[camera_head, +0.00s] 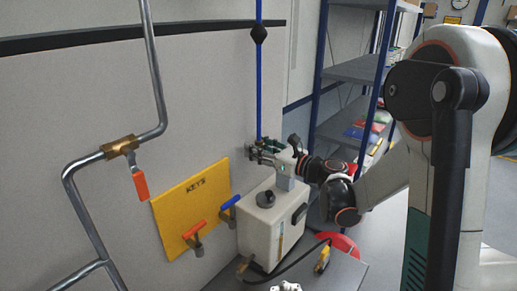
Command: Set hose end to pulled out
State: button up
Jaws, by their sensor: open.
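A black hose (298,262) curves over the grey bench top in front of a white housing. One end, a yellow piece (322,258), is at the bench's right side; at the other, a brass-coloured fitting (242,266) is by the housing's lower left. I cannot tell whether either end is seated in something. My gripper (259,153) is open above and behind the white housing (272,226), pointing left, close to the lower end of a blue vertical line. It is well apart from the black hose. Whether it touches the blue line is too small to tell.
The blue line (259,90) carries a black knob. A yellow KEYS board (190,210) with red and blue handles is on the wall. A metal pipe (90,205) with an orange-handled valve (139,183) runs at left. A red round object (342,243) is behind the bench. Shelves (355,70) stand behind.

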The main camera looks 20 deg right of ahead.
jog(key=v, duration=1.2)
jog(key=shift+a, duration=0.1)
